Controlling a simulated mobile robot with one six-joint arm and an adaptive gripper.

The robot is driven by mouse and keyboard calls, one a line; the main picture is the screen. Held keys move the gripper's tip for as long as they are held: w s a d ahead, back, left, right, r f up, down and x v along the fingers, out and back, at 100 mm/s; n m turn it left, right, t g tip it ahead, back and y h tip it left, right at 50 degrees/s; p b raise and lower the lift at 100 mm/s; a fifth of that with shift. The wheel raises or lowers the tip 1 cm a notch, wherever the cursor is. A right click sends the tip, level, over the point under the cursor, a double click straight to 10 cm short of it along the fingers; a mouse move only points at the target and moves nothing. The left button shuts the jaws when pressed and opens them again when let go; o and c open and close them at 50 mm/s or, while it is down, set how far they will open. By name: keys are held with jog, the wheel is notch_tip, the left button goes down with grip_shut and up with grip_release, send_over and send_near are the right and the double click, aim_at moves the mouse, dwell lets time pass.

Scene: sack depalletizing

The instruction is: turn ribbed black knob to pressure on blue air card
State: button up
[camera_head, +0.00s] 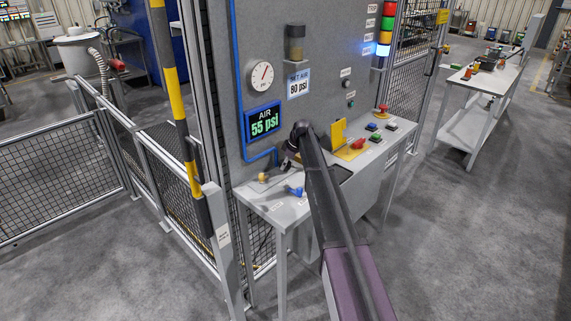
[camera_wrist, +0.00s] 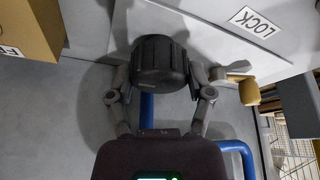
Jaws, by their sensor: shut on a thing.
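The ribbed black knob (camera_wrist: 160,61) is between the two fingers of my gripper (camera_wrist: 160,78) in the wrist view. The gripper is shut on the knob's sides. In the head view, my gripper (camera_head: 286,161) is low at the panel's front, and my arm hides most of the knob. The blue air card (camera_head: 298,83) on the grey panel reads "SET AIR 80 psi". The blue-framed display (camera_head: 263,122) reads "AIR 55 psi". A round pressure gauge (camera_head: 260,76) is above the display.
A small tan-yellow knob (camera_wrist: 249,92) sits right of the gripper, near a "LOCK" label (camera_wrist: 255,21). Blue pipe (camera_wrist: 147,112) runs behind the gripper. A yellow box (camera_wrist: 28,29) is at the left. Red emergency button (camera_head: 358,144) and other buttons lie right of my arm.

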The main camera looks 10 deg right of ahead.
jog(key=shift+m, duration=0.3)
jog(key=m+t+h, duration=0.1)
jog(key=m, duration=0.2)
jog(key=m+h, duration=0.1)
jog(key=m, duration=0.3)
jog(key=shift+t, duration=0.4)
jog(key=m+h, duration=0.1)
jog(key=m, duration=0.2)
jog(key=shift+a+h, duration=0.1)
jog(key=shift+h, duration=0.2)
jog(key=shift+m+h, duration=0.8)
jog(key=shift+m, duration=1.3)
jog(key=o, duration=1.1)
jog(key=shift+w, duration=0.1)
jog(key=shift+o, duration=0.2)
